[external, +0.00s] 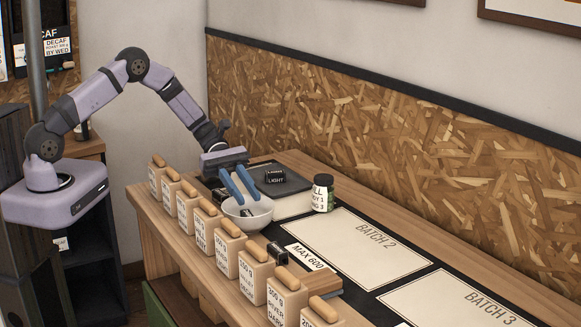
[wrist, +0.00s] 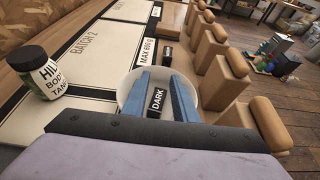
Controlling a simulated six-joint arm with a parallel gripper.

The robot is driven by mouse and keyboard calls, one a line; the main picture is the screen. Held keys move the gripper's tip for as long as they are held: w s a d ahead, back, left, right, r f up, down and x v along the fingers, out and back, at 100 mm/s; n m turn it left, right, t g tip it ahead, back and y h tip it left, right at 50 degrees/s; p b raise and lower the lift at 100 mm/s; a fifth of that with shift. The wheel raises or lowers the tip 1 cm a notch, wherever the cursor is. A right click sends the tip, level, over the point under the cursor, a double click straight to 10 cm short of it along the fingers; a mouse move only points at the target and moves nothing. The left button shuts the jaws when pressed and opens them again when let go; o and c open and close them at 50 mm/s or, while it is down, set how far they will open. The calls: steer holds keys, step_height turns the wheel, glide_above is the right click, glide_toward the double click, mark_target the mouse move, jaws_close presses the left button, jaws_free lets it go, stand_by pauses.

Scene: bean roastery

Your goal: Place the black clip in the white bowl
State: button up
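The white bowl (external: 258,220) stands on the bench near the row of bags; its rim also shows in the wrist view (wrist: 128,86). A small black clip with a white DARK label (wrist: 157,101) shows inside the bowl, between my blue fingers. In the external view a dark, white-marked piece shows in the bowl below the fingertips. My gripper (external: 247,201) points down over the bowl with its fingers apart; it looks open, with the clip lying in the bowl rather than gripped. The clip's underside is hidden.
A black piece labelled LIGHT (external: 275,176) lies on a dark tray (external: 298,184) behind the bowl. A jar (external: 323,193) stands to the right. Another black piece (external: 278,253) sits near the MAX 600 card (external: 309,257). Tan bags (external: 225,252) line the front edge. The BATCH 2 mat (external: 365,250) is clear.

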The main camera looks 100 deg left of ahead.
steer(key=b+v, duration=0.2)
steer(key=v, duration=0.5)
steer(key=shift+s+a, duration=0.2)
steer(key=shift+d+r, duration=0.1)
steer(key=shift+r, duration=0.15)
